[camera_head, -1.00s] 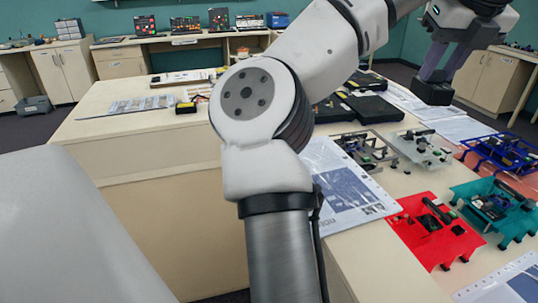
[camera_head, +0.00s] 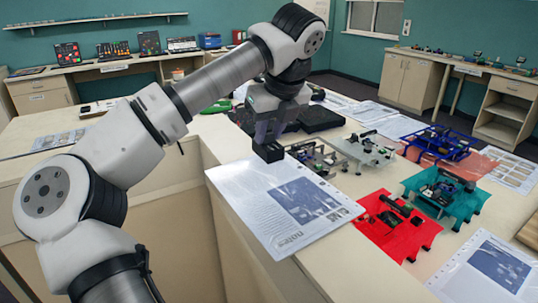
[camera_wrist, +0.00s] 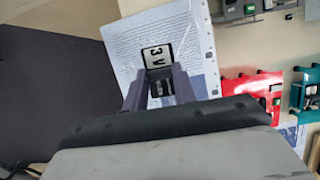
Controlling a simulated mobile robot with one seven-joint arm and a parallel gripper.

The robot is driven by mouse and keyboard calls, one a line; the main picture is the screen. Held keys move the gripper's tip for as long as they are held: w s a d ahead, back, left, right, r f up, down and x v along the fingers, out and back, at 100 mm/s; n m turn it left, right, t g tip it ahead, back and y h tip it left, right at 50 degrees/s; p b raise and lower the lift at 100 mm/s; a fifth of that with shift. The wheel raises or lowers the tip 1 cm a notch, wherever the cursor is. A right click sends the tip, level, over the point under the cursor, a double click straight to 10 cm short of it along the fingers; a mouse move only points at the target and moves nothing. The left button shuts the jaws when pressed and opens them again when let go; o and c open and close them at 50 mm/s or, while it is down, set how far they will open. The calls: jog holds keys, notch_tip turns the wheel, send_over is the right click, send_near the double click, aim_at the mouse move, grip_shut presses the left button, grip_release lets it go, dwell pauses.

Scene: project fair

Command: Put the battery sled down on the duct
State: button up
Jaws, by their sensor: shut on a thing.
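My gripper (camera_head: 268,140) points down, its two fingers shut on a small black block, which I take to be the battery sled (camera_head: 268,154). In the wrist view the battery sled (camera_wrist: 157,56) shows a pale label reading "3 V" between the fingertips (camera_wrist: 158,86). It appears above the far edge of a printed sheet (camera_head: 285,205) on the table; whether it touches anything is not clear. I cannot pick out the duct with certainty in either view.
A red board (camera_head: 400,226), a teal board (camera_head: 443,193) and a blue frame (camera_head: 440,143) carry small parts on the right. Two grey boards (camera_head: 364,150) (camera_head: 312,158) stand close beside my gripper. Black cases (camera_head: 318,119) lie behind it. The printed sheet's near area is bare.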

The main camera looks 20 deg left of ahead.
aim_at(272, 146)
notch_tip(272, 146, down, 6)
jog(key=shift+r+p, duration=0.2)
jog(key=shift+p, duration=0.3)
jog(key=shift+f, duration=0.2)
jog(key=shift+f, duration=0.1)
jog(key=shift+f+b, duration=0.15)
jog(key=shift+b, duration=0.15)
jog(key=o, duration=1)
jog(key=shift+r+p, duration=0.35)
jog(key=shift+p, duration=0.05)
jog(key=b+v, duration=0.2)
jog(key=v, duration=0.9)
jog(key=shift+s+d+r, duration=0.15)
jog(key=shift+s+r, duration=0.05)
jog(key=shift+r, duration=0.15)
